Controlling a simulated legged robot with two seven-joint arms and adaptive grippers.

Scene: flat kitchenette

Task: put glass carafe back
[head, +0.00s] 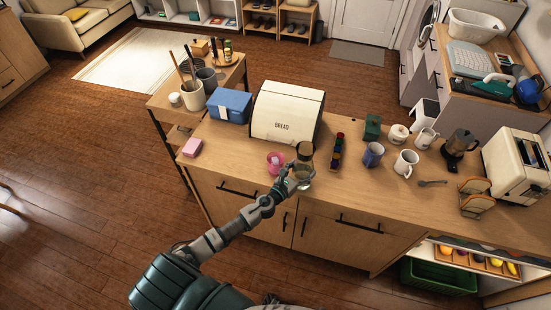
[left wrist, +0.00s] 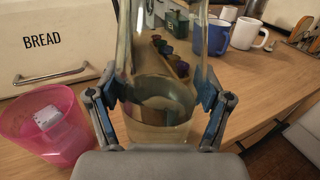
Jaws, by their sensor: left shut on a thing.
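The glass carafe (head: 305,153) is clear, with a wide body and a narrower neck. It is upright at the front edge of the wooden counter, in front of the bread box. My left gripper (head: 294,180) is shut on it. In the left wrist view the carafe (left wrist: 158,85) fills the middle, with the left gripper's (left wrist: 158,105) blue-padded fingers on both sides of its body. I cannot tell whether its base touches the counter. My right gripper is not in view.
A pink cup (head: 275,162) stands close left of the carafe. The cream bread box (head: 287,112) is behind. A spice rack (head: 337,150), a blue mug (head: 373,154) and white mugs (head: 405,163) stand to the right.

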